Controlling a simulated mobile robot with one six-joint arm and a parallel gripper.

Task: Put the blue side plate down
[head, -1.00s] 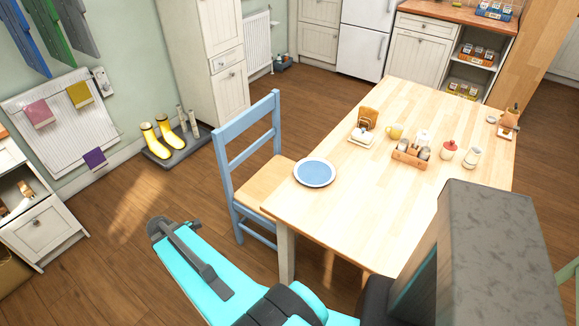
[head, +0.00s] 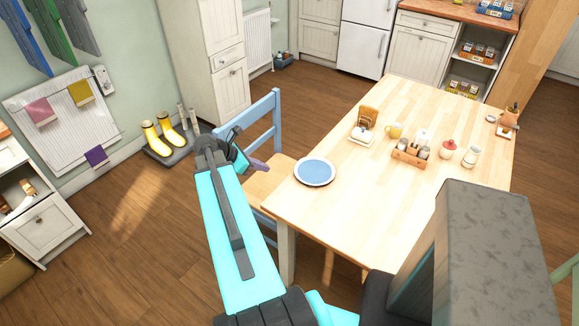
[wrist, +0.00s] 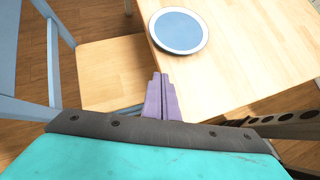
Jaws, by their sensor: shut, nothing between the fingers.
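The blue side plate (head: 315,172) has a pale rim and lies flat on the near left corner of the wooden table (head: 400,210). The plate also shows at the top of the wrist view (wrist: 178,30), resting on the tabletop close to its edge. My gripper (head: 262,168) is at the left of the plate, over the chair seat. In the wrist view its purple fingers (wrist: 161,80) are together and empty, just short of the plate and apart from it.
A blue chair (head: 250,150) with a wooden seat stands at the table's left end, behind and below my arm. A toast rack, a yellow mug (head: 394,131), a condiment caddy (head: 411,153) and jars stand farther back. The tabletop right of the plate is clear.

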